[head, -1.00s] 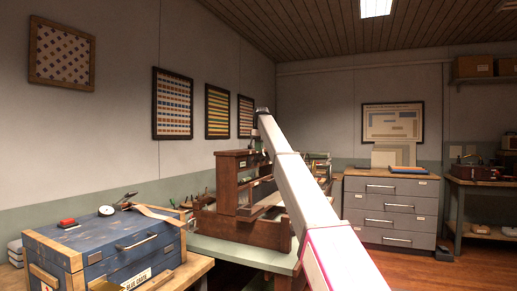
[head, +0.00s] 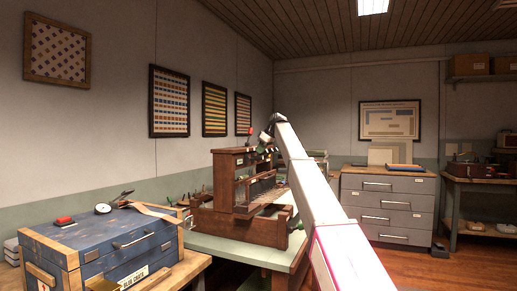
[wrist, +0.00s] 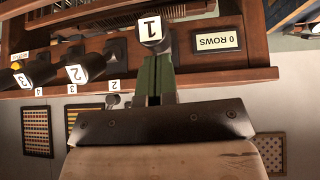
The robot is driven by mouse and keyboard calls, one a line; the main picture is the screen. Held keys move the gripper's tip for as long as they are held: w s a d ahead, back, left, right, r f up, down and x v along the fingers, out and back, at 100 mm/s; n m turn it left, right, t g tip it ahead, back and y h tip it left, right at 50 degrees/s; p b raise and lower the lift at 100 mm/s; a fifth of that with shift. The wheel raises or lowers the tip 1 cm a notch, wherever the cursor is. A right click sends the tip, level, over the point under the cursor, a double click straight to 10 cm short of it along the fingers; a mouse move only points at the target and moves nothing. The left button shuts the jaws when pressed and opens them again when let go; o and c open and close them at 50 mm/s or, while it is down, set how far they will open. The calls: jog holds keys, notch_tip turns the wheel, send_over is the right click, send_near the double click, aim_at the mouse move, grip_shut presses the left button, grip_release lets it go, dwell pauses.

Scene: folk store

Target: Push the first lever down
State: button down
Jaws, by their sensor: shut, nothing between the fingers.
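The wooden loom (head: 232,205) stands on a green-topped table in the head view. Its first lever, tagged 1 (wrist: 151,28), shows at the top middle of the inverted wrist view. My gripper (wrist: 157,62) is shut, its green fingers right at this lever and overlapping its knob; I cannot tell whether they touch. The lever tagged 2 (wrist: 88,68) and a lever with a yellow end (wrist: 30,77) are farther left. In the head view my gripper (head: 264,142) is small, near the loom's upper right side.
A "0 ROWS" plate (wrist: 216,40) is on the loom beside lever 1. A blue chest (head: 105,240) stands at the front left. A grey drawer cabinet (head: 390,208) stands behind on the right, with open floor in front.

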jog(key=shift+s+d+f, duration=0.15)
jog(key=shift+d+f, duration=0.15)
jog(key=shift+f, duration=0.25)
jog(key=shift+s+d+f+t+y, duration=0.1)
jog(key=shift+d+f+t+y, duration=0.15)
jog(key=shift+f+y, duration=0.55)
jog(key=shift+d+f+t+y, duration=0.15)
jog(key=shift+f+t+y, duration=0.2)
jog(key=shift+f+y, duration=0.35)
jog(key=shift+s+d+f+t+y, duration=0.1)
jog(key=shift+d+f+t+y, duration=0.15)
jog(key=shift+f+y, duration=0.55)
jog(key=shift+f, duration=0.1)
